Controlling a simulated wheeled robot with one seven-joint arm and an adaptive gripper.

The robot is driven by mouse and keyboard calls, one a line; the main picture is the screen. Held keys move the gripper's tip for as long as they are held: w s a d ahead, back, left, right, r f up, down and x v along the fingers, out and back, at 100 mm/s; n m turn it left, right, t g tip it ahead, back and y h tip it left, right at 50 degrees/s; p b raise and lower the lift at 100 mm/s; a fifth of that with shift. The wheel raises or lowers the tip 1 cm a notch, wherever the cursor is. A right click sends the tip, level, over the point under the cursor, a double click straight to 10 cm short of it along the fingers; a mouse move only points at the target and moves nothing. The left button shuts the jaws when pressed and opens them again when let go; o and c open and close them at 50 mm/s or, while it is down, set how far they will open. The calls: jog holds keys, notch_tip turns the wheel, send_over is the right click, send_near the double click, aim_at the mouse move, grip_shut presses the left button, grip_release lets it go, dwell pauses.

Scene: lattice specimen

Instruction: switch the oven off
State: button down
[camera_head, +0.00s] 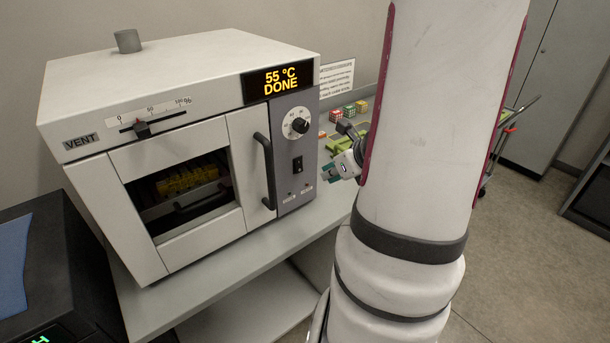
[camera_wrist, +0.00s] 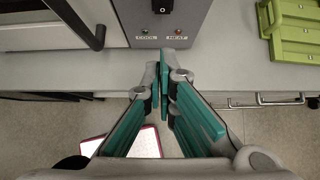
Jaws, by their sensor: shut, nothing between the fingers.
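The oven (camera_head: 85,95) is a white box on a bench, with its door shut and "55 °C DONE" lit on its display (camera_head: 277,80). Its grey control panel holds a round dial (camera_head: 299,124) and, below it, a black rocker switch (camera_head: 298,165). The switch's lower end shows at the top edge of the wrist view (camera_wrist: 165,5), above the COOL and HEAT labels; its position is unclear. My gripper (camera_wrist: 164,78), with teal finger pads, is shut and empty, apart from the panel. In the head view my gripper (camera_head: 333,174) is right of the switch, partly hidden by my arm.
The black door handle (camera_head: 266,170) stands out left of the panel. A vent slider (camera_head: 142,129) is on the oven's upper front. A green rack (camera_wrist: 295,32) and several coloured cubes (camera_head: 348,111) lie on the bench (camera_head: 215,265) to the right. Dark equipment (camera_head: 75,260) stands left.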

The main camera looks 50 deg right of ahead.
aim_at(299, 166)
jog(key=w+d+f+b, duration=0.1)
jog(key=w+d+f, duration=0.1)
jog(key=w+f, duration=0.3)
jog(key=shift+w+f, duration=0.15)
jog(key=shift+w, duration=1.5)
